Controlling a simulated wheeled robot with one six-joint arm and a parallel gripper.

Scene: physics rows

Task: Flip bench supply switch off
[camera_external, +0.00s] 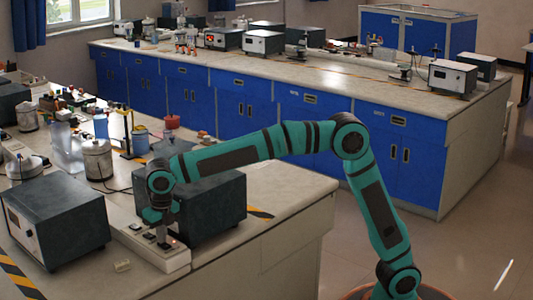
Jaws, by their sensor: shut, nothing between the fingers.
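A white, low strip-shaped unit (180,261) with several dark switches on its top lies along the front of the near bench, between two dark boxes; I cannot tell for sure whether it is the bench supply. A small orange-red light (172,241) shows near its right end. My gripper (163,238) points down onto this right end and is shut, with nothing held. Its tips are at or just above the switch there; contact is too small to tell. The gripper hides part of the switch, so its position cannot be read.
A dark box with a pale front panel (85,215) stands left of the strip. Another dark box (220,205) stands close behind my gripper. A small pale block (122,266) lies in front. Metal and glass vessels (97,160) stand farther back.

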